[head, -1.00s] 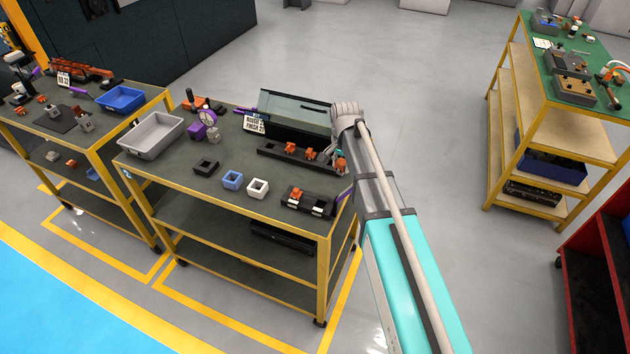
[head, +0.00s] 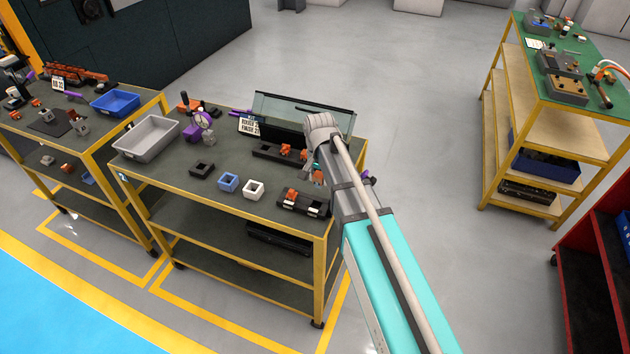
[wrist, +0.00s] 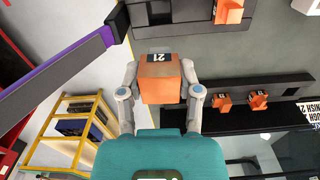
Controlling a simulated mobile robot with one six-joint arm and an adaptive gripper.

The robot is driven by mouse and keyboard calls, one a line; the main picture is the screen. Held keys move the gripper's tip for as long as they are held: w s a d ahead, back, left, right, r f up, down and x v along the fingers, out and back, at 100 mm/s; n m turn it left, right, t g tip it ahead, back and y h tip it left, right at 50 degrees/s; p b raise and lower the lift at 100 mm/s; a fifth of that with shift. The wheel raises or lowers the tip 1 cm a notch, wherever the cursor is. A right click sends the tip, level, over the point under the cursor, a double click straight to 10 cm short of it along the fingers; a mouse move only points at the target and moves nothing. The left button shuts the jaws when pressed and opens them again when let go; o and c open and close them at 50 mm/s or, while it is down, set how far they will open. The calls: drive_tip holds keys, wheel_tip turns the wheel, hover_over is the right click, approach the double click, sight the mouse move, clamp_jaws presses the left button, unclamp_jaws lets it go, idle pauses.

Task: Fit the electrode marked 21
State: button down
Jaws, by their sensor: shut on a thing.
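My gripper (wrist: 160,75) is shut on the electrode marked 21 (wrist: 160,90), an orange block with a dark top and a white label that reads upside down in the wrist view. One finger presses on each side. The rack also shows in the wrist view (wrist: 283,80). A shorter dark holder (head: 316,209) with one orange electrode (head: 292,194) sits at the front right.
A glass panel (head: 285,107) stands at the table's back, by a ROUGH/FINISH sign (head: 249,126). Black (head: 202,169), blue (head: 228,181) and white (head: 253,189) square cups and a grey tray (head: 150,137) are to the left.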

drive_tip(key=shift+s+a+n, duration=0.3)
drive_tip(key=shift+s+a, duration=0.05)
drive_tip(key=shift+s, duration=0.45)
drive_tip(key=shift+f, duration=0.15)
drive_tip(key=b, duration=0.6)
hover_over(316, 201)
drive_tip(key=s, duration=0.2)
drive_tip(key=shift+w+f, duration=0.1)
drive_tip(key=shift+f, duration=2.7)
drive_tip(key=shift+f+b, duration=1.45)
drive_tip(key=shift+f, duration=0.1)
drive_tip(key=shift+c, duration=1)
unclamp_jaws()
drive_tip(key=shift+r, duration=0.25)
